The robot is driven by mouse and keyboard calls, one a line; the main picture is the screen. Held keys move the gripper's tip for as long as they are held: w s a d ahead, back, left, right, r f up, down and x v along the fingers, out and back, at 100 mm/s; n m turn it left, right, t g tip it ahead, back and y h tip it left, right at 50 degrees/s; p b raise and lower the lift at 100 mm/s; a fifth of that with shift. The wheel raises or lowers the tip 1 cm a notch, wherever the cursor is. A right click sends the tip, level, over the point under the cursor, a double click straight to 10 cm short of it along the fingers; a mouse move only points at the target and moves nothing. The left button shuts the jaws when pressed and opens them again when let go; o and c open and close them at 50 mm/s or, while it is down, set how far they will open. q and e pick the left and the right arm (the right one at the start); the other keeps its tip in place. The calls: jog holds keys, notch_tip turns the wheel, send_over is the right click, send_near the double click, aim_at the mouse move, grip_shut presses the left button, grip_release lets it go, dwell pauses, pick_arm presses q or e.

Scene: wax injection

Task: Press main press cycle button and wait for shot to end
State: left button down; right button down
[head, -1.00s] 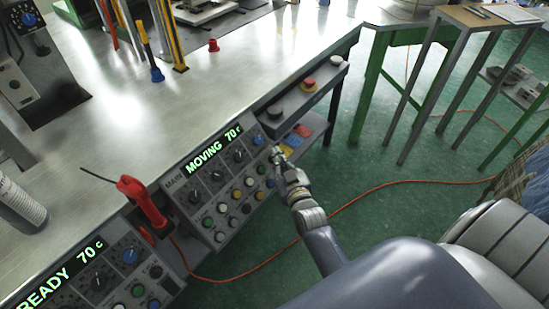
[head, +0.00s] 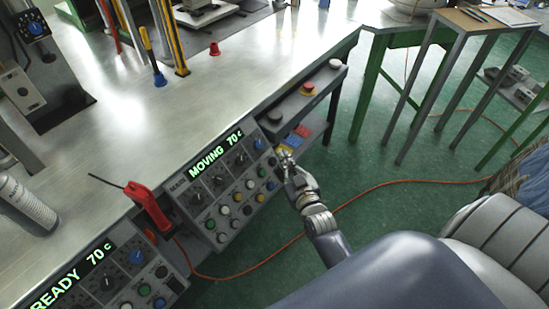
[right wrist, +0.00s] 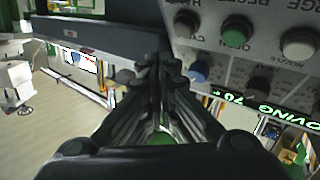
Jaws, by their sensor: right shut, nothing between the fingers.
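The main press panel (head: 172,203) is a grey sloped box with rows of coloured buttons and knobs. Its green display (head: 216,154) reads MOVING 70 c. My right gripper (head: 284,157) is shut and empty, just off the panel's right edge. In the right wrist view its shut fingers (right wrist: 170,68) point along the panel. A green button (right wrist: 235,36), a white button (right wrist: 299,42) and a blue knob (right wrist: 198,71) show to their right there. I cannot tell which button is the main press cycle button. My left gripper is not in view.
A second panel (head: 110,262) at lower left reads READY 70 c. A red-handled tool (head: 149,207) stands between the panels. An orange cable (head: 390,184) crosses the green floor.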

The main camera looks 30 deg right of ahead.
jog(key=shift+s+d+r+p, duration=0.25)
jog(key=shift+s+r+p, duration=0.2)
jog(key=shift+s+r, duration=0.1)
jog(key=shift+s+d+r+p, duration=0.2)
jog(key=shift+s+r+p, duration=0.2)
jog(key=shift+s+p, duration=0.1)
jog(key=s+a+f+g+y, duration=0.1)
jog(key=s+a+f+g, duration=0.3)
jog(key=f, duration=0.6)
jog(key=s+a+f+n+g+y, duration=0.1)
jog(key=s+a+f, duration=0.1)
jog(key=s+f, duration=0.55)
jog(key=s+a+f+g+y, duration=0.1)
jog(key=s+a+f+g, duration=0.15)
jog(key=f, duration=0.85)
jog(key=s+f+g, duration=0.4)
jog(key=s+f, duration=0.3)
jog(key=s, duration=0.7)
jog(key=s+f+n+g, duration=0.1)
jog(key=s+f+g, duration=0.3)
jog(key=s, duration=1)
notch_tip(320, 180, down, 3)
jog(key=shift+s+f, duration=0.2)
jog(key=shift+s, duration=0.1)
jog(key=shift+a, duration=0.1)
dwell(0.7)
